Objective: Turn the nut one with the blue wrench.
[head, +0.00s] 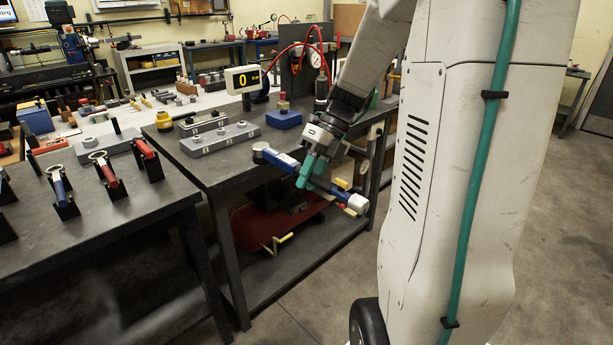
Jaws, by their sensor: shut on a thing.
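My gripper (310,170), with teal fingers, is shut on a long blue wrench (281,159) near its middle. The numbers are too small to read, so I cannot tell which is nut one. A similar block (203,123) stands behind it.
The left bench (120,218) holds a blue-handled ring tool (59,184) and red-handled tools (107,172) in black stands. Floor is clear at front.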

